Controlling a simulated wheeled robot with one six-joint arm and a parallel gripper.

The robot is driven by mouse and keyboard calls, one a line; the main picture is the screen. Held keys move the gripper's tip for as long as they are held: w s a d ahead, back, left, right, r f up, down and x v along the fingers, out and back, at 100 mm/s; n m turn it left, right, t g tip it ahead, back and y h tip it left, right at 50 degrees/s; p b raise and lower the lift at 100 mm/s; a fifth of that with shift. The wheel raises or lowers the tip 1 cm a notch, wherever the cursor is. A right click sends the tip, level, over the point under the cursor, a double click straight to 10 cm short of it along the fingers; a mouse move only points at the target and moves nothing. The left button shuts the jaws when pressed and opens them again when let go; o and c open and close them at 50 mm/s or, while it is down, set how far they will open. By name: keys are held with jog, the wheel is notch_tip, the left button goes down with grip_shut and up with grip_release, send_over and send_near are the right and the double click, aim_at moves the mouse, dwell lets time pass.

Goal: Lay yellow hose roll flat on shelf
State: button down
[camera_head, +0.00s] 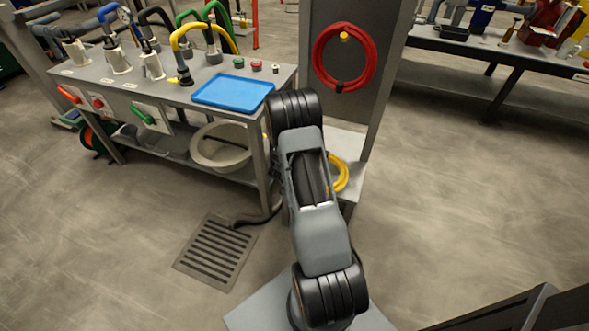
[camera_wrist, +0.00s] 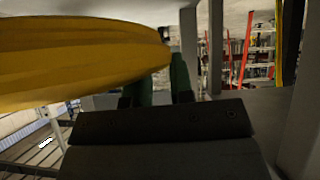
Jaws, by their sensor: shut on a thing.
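The yellow hose roll shows in the head view (camera_head: 341,173) as a curved part beside my arm, at the low grey shelf (camera_head: 347,144). My arm hides the rest of it. In the wrist view the hose roll (camera_wrist: 75,58) fills the upper left, close to the camera. My gripper (camera_wrist: 160,82) is shut on the hose roll at its right end there. My arm hides the gripper in the head view. I cannot tell whether the roll touches the shelf.
A grey panel (camera_head: 337,103) with a red hose coil (camera_head: 344,57) stands above the shelf. To the left is a workbench with a blue tray (camera_head: 232,91) and a pale basin (camera_head: 220,148) beneath. A drain grate (camera_head: 216,252) lies in the floor. Open floor lies to the right.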

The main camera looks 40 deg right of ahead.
jog(key=w+d, duration=0.1)
jog(key=d, duration=0.1)
jog(key=w+d+f+b, duration=0.1)
jog(key=w+d, duration=0.1)
jog(key=w+d+f+b, duration=0.1)
jog(key=d, duration=0.2)
jog(key=shift+w, duration=0.15)
jog(key=shift+w+d+f+b, duration=0.1)
jog(key=shift+f+b, duration=0.6)
jog(key=shift+f, duration=0.25)
jog(key=shift+f+b, duration=0.65)
jog(key=shift+f, duration=0.35)
jog(key=c, duration=0.9)
grip_release()
jog(key=shift+f, duration=0.1)
jog(key=p+v, duration=0.3)
jog(key=v, duration=0.9)
jog(key=shift+p, duration=0.3)
jog(key=shift+v, duration=1)
